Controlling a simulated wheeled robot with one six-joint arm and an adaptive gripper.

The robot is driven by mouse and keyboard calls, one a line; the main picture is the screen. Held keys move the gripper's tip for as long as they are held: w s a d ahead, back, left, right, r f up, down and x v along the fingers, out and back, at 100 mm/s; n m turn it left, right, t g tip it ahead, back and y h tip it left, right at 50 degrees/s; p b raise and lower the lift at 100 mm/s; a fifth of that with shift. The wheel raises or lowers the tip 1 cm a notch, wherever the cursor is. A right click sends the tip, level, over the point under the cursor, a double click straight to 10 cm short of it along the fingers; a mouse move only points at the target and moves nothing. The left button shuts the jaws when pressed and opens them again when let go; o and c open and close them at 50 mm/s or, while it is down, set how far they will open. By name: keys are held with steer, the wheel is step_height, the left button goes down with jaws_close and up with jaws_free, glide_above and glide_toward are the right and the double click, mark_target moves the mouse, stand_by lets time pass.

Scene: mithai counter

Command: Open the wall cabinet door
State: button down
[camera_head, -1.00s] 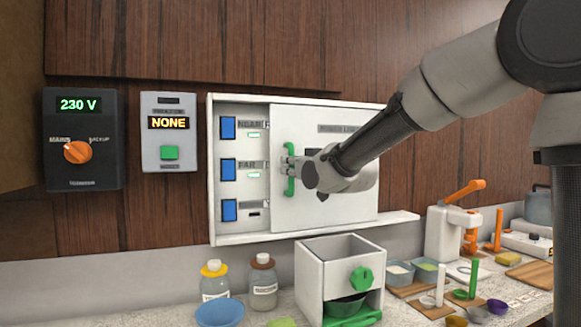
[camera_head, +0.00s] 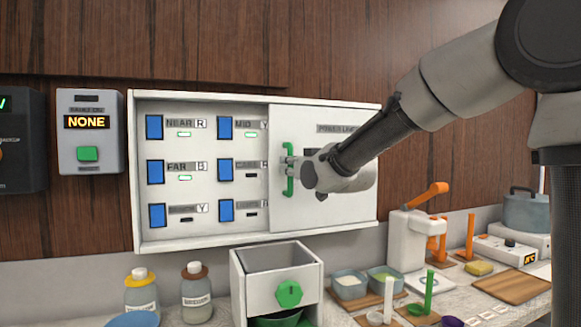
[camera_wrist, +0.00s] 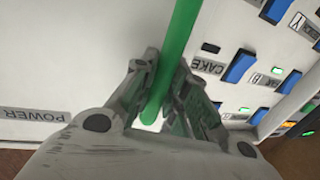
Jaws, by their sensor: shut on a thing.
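The wall cabinet (camera_head: 190,243) is a white box on the wood wall. Its white sliding door (camera_head: 350,205) covers the right part. The left part is uncovered and shows two columns of blue switches (camera_head: 155,172) with labels and small lamps. A green vertical bar handle (camera_head: 289,150) is on the door's left side. My gripper (camera_head: 290,170) is shut on this handle. In the wrist view the green handle (camera_wrist: 180,45) runs between the two fingers, which partly hide its end. The door's label is partly hidden by my arm.
A grey box with an orange "NONE" display (camera_head: 90,160) and green button hangs left of the cabinet. Below are a white grinder-like box (camera_head: 252,285), bottles (camera_head: 196,290) and bowls. A white press with an orange lever (camera_head: 405,240) stands right on the counter.

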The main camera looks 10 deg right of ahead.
steer(key=c, duration=1.4)
jaws_free()
steer(key=v, duration=1.2)
